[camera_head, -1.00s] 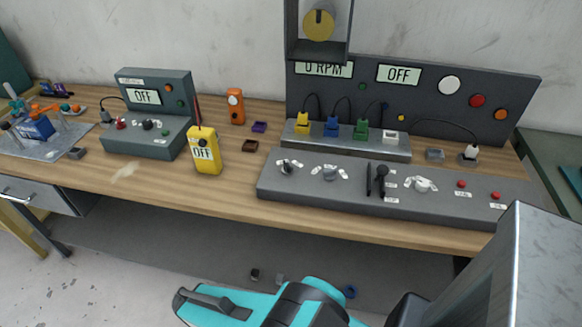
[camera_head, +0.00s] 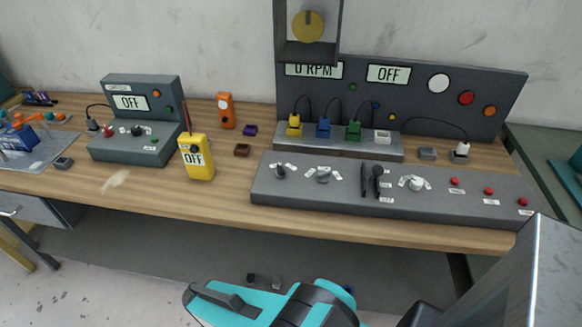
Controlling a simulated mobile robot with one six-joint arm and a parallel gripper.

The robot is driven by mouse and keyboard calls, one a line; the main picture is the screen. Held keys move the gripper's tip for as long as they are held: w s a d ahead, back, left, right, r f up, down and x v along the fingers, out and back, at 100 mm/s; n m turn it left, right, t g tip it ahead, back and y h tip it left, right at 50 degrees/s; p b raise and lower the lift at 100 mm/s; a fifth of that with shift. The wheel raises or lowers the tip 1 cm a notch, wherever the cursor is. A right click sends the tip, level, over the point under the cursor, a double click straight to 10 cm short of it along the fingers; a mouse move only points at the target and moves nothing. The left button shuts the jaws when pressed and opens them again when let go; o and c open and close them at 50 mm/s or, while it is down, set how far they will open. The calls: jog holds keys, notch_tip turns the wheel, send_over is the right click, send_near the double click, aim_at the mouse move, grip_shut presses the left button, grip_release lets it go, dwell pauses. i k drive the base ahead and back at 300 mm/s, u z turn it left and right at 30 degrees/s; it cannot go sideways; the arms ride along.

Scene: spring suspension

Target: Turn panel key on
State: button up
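The grey control panel (camera_head: 345,205) lies along the front right of the bench. It carries a dark turn switch (camera_head: 281,172) at the left, a silver one (camera_head: 323,176) beside it, two black levers (camera_head: 370,181) and a white-grey turn switch (camera_head: 416,184). I cannot tell which is the key. The display (camera_head: 388,74) on the upright board behind reads OFF, and the other display (camera_head: 314,70) reads 0 RPM. The teal end of my arm with my gripper (camera_head: 215,297) is at the bottom, below and in front of the bench edge, apart from the panel. Its finger opening cannot be made out.
A yellow meter (camera_head: 198,158) reading OFF and a grey box (camera_head: 135,145) reading OFF stand left of the panel. A dark frame with a yellow disc (camera_head: 308,27) stands behind it. Red buttons (camera_head: 455,181) sit at the panel's right.

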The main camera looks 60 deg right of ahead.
aim_at(281, 173)
jog(key=u, duration=0.75)
jog(key=k, duration=0.15)
jog(key=z, duration=2.7)
jog(key=k, duration=0.7)
jog(key=u, duration=0.45)
jog(key=i, duration=0.5)
jog(key=z, duration=0.1)
